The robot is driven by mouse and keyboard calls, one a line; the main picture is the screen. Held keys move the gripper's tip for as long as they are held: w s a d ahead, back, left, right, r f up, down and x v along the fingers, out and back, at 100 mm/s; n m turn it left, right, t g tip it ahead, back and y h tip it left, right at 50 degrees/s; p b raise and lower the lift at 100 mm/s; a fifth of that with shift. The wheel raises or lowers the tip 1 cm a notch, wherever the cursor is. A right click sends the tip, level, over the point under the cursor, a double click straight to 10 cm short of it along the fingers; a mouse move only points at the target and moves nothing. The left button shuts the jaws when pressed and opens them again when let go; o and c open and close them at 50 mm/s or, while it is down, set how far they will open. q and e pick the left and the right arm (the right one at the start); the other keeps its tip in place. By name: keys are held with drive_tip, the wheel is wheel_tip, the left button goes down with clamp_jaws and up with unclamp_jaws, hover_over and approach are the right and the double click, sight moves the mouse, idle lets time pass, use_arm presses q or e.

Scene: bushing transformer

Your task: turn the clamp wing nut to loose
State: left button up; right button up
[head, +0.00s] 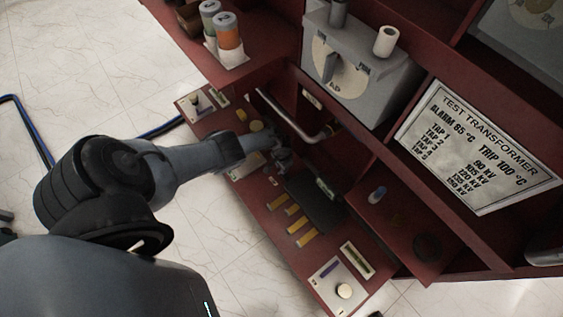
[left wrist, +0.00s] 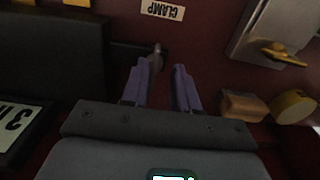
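My left gripper (head: 282,158) reaches in over the dark red console shelf in the head view. In the left wrist view its two purple-grey fingers (left wrist: 168,68) are apart, with an empty gap between them. A white label reading CLAMP (left wrist: 162,9) is on the red surface beyond the fingertips. A small dark grey metal part (left wrist: 159,51), possibly the clamp wing nut, shows at the left fingertip. I cannot tell whether they touch. In the head view the wing nut cannot be made out behind the gripper. My right gripper is not in view.
A bent grey pipe (head: 300,130) runs close to the gripper. A dark block (head: 315,203) and several yellow strips lie beside it. A grey box (head: 355,72) with a dial stands behind.

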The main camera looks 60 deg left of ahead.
use_arm(q)
drive_tip(key=shift+d+f, duration=0.1)
drive_tip(key=shift+d, duration=0.4)
drive_tip(key=shift+a+r+p, duration=0.2)
drive_tip(key=shift+r+p, duration=0.25)
drive_tip(key=shift+r, duration=0.05)
wheel_tip(320, 180, up, 10)
drive_tip(key=p, duration=0.9)
drive_tip(key=shift+d+f, duration=0.15)
drive_tip(key=shift+d, duration=0.1)
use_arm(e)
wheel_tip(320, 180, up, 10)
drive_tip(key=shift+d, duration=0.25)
